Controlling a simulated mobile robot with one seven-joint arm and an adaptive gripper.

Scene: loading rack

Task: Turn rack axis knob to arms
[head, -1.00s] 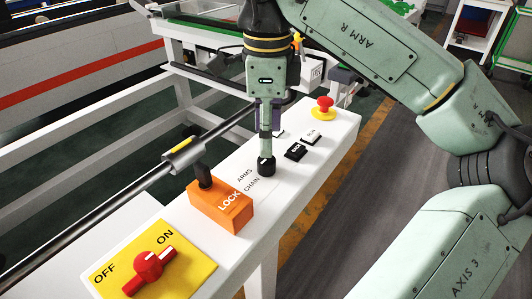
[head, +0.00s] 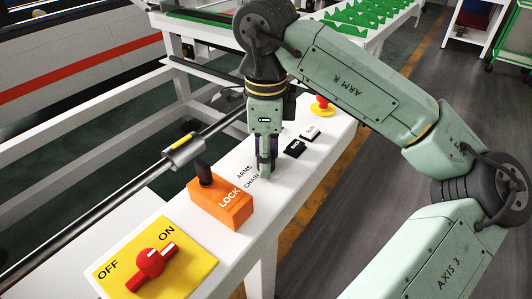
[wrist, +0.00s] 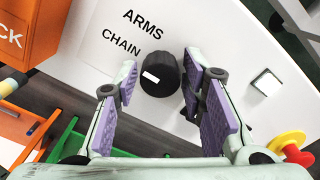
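The black axis knob (wrist: 160,76) sits on the white panel (wrist: 85,50), with the labels ARMS (wrist: 142,22) and CHAIN (wrist: 121,42) beside it. Its white mark is on its left side in the wrist view, nearer CHAIN than ARMS. My gripper (wrist: 159,70) is open, with one purple-padded finger on each side of the knob. A gap shows at the left finger; contact on the right is unclear. In the head view my gripper (head: 266,172) points straight down at the panel and its fingers hide the knob.
An orange LOCK block (head: 221,204) with a black lever stands close to the left. A red OFF/ON switch (head: 152,262) is on a yellow plate in front. Black (head: 294,148) and white (head: 310,133) buttons and a red emergency button (head: 322,103) lie behind.

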